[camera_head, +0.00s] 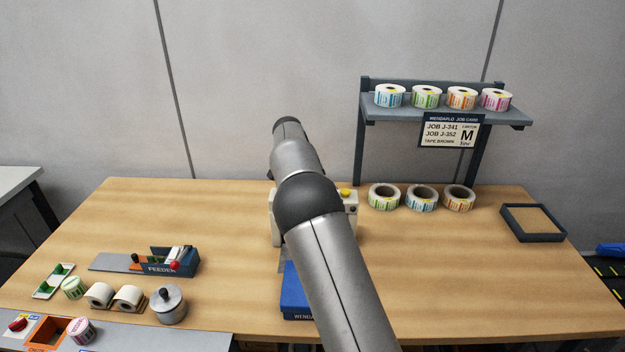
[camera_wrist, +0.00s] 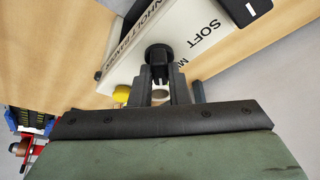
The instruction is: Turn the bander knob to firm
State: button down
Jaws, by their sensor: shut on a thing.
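The bander (camera_head: 350,222) is a white box at the back middle of the table, mostly hidden behind my arm in the head view. In the wrist view its white panel (camera_wrist: 185,35) carries the word SOFT and the start of another word beginning with M. The black round bander knob (camera_wrist: 158,55) is on this panel. My gripper (camera_wrist: 157,75) is shut on the knob, one finger on each side. I cannot tell which way the knob points, and the word firm is not visible. My gripper is hidden in the head view.
A yellow button (camera_head: 345,192) is on top of the bander. Label rolls (camera_head: 421,197) stand close to its right, under a shelf (camera_head: 440,112) with more rolls. The feeder (camera_head: 160,262) is at left; the right table is mostly clear.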

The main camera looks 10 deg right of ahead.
jog(key=shift+w+r+m+g+p, duration=0.15)
jog(key=shift+m+g+p, duration=0.25)
jog(key=shift+m+p, duration=0.7)
jog(key=shift+m, duration=0.4)
jog(key=c, duration=1.4)
grip_release()
